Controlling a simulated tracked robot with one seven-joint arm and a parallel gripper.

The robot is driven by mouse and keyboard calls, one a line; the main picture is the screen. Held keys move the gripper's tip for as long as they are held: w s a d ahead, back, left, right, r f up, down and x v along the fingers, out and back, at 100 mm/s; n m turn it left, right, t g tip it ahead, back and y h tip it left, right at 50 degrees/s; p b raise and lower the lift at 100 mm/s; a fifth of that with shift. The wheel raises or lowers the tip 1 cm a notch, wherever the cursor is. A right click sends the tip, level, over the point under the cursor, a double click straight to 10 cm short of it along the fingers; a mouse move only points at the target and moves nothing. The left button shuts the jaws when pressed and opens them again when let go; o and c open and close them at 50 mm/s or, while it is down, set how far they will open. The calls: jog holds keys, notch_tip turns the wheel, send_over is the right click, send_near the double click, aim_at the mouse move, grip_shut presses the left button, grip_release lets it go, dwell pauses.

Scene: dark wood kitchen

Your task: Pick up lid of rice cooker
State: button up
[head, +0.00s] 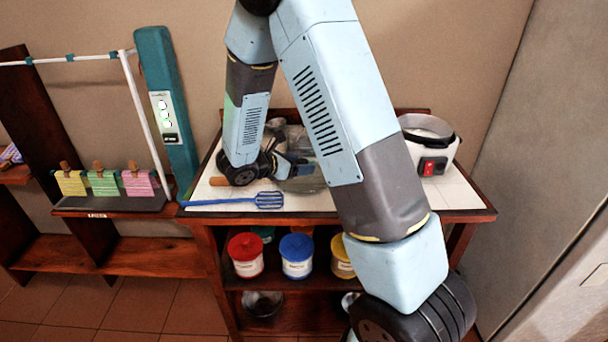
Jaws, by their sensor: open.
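The rice cooker (437,150) is white with a red switch and stands at the right end of the tabletop. A dark-rimmed grey pot opening shows at its top, and I see no lid on it. A greyish, see-through round thing (306,184), which looks like the glass lid, lies on the tabletop left of the cooker, partly hidden by my arm. My gripper (297,166) is open at or just above this thing's left side. Whether its fingers touch the thing I cannot tell.
A blue slotted spatula (268,200) lies along the front edge of the table (340,217). Grey metal vessels (297,138) stand behind my gripper. Tubs with red (246,256) and blue (297,256) lids stand on the shelf below. A teal post (166,110) rises on the left.

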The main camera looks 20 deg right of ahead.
jog(key=shift+c, duration=0.3)
grip_shut()
dwell(0.4)
